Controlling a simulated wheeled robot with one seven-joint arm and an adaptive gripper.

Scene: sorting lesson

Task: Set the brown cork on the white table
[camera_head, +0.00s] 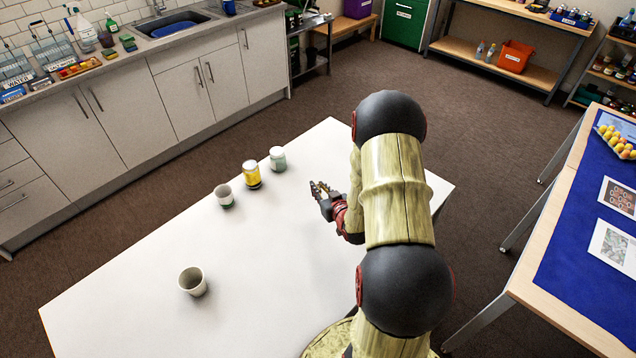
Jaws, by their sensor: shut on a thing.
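The white table (265,265) fills the middle of the view, its top mostly bare. My gripper (318,189) is over the table's right half, left of my arm, its fingers pointing up and left. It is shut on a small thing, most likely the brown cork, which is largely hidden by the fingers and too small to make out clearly. No other cork shows on the table. How high the gripper is above the tabletop is hard to tell.
A white cup (192,282) stands at the front left of the table. A second cup (224,196), a yellow jar (251,175) and a pale jar (277,160) stand in a row near the far edge. The table's middle is free.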

